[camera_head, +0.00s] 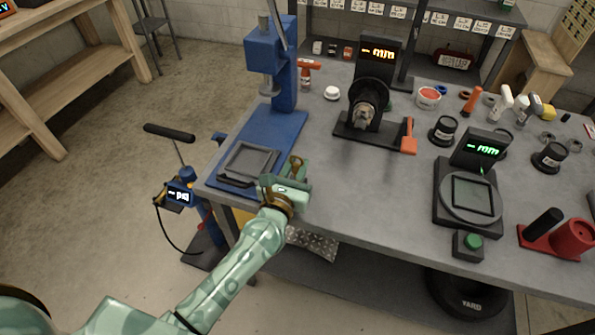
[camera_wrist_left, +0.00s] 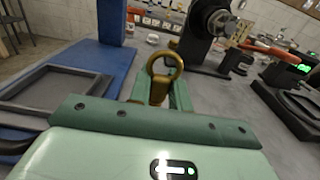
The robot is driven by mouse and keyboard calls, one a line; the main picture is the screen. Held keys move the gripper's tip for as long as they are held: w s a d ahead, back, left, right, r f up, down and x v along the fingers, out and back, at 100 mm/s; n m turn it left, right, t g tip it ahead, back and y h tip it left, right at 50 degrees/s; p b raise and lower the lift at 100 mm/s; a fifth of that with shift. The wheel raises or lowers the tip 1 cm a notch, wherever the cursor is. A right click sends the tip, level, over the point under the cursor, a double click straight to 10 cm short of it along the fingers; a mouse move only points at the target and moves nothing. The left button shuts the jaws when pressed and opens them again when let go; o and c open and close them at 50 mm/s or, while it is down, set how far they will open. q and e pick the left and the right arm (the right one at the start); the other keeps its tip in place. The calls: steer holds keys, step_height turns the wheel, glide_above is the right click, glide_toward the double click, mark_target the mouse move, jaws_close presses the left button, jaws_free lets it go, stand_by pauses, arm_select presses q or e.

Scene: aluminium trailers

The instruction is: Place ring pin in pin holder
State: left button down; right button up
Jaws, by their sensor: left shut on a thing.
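The ring pin (camera_wrist_left: 177,66) is brass-coloured, with a round eye at its top, and stands upright between the fingers of my left gripper (camera_wrist_left: 160,93). In the head view my left gripper (camera_head: 297,176) is shut on the ring pin (camera_head: 297,163) at the table's front left edge, just right of the blue press base. The lower end of the pin is hidden by the fingers. I cannot tell which object is the pin holder. My right gripper is not in view.
A blue press (camera_head: 270,70) with a black square frame (camera_head: 248,163) stands on the left. A black gauge (camera_head: 368,100) is at the back, and a black device with a round plate (camera_head: 470,212) is on the right. The grey table (camera_head: 370,210) is clear between them.

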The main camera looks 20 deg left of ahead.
arm_select(q)
steer(key=shift+f, duration=0.2)
steer(key=c, duration=1.3)
jaws_free()
steer(key=shift+r, duration=0.1)
